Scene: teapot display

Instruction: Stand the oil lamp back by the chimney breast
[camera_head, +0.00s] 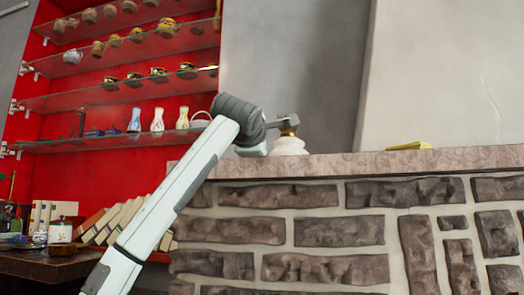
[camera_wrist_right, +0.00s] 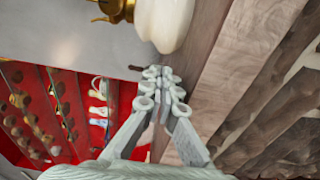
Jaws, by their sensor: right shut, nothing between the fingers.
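The oil lamp (camera_head: 290,146) has a rounded white body with brass above it. It stands on the stone mantel ledge (camera_head: 340,165), partly hidden by my arm. In the right wrist view the lamp's white body (camera_wrist_right: 163,22) and brass part (camera_wrist_right: 115,9) are cut off by the top edge. The pale chimney breast (camera_head: 450,75) rises behind the ledge at the right. My right gripper (camera_wrist_right: 164,73) is shut and empty, its tips near the white body; I cannot tell whether they touch. In the head view its end (camera_head: 288,121) overlaps the lamp's top. My left gripper is not in view.
A yellow object (camera_head: 409,145) lies on the ledge right of the lamp, with clear ledge between. Red shelving (camera_head: 110,95) with glass shelves, cups and vases stands at left. A dark table (camera_head: 45,262) with books and small items is at lower left.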

